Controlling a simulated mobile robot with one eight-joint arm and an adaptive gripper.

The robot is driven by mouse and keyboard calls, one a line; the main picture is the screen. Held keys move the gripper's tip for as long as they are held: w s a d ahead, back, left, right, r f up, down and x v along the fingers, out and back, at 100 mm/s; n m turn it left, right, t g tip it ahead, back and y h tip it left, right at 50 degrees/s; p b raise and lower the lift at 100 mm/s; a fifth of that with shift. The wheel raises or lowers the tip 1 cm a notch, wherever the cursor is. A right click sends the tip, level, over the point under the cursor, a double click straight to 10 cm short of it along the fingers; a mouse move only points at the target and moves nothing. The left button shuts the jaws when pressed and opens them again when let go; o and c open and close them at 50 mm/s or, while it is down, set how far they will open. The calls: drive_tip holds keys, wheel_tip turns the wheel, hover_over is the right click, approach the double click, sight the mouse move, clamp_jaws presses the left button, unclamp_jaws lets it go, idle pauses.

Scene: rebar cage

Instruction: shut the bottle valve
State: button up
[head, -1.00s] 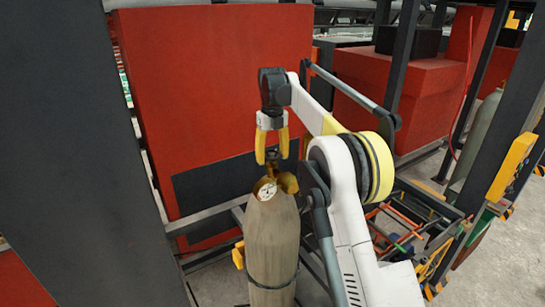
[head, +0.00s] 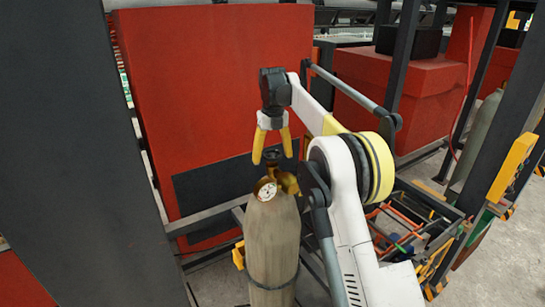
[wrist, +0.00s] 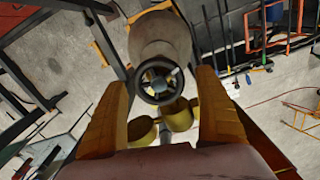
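The grey gas bottle (head: 272,245) stands upright in the head view, with a brass fitting and a white-faced gauge (head: 266,191) at its top. The dark round valve handwheel (head: 272,156) sits on top of the bottle. My gripper (head: 272,160) is open, its yellow fingers pointing down with the tips at about the handwheel's height. In the wrist view the spoked handwheel (wrist: 160,82) lies between the spread fingers, with a visible gap on each side. The bottle's shoulder (wrist: 158,38) and brass parts (wrist: 178,115) show below it.
A large red cabinet (head: 215,100) stands behind the bottle. A dark post (head: 75,150) fills the left. A rack with coloured tools (head: 405,225) stands right of my arm, and another bottle (head: 478,135) stands at far right.

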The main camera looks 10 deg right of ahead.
sight(272, 155)
drive_tip(key=shift+r, duration=3.75)
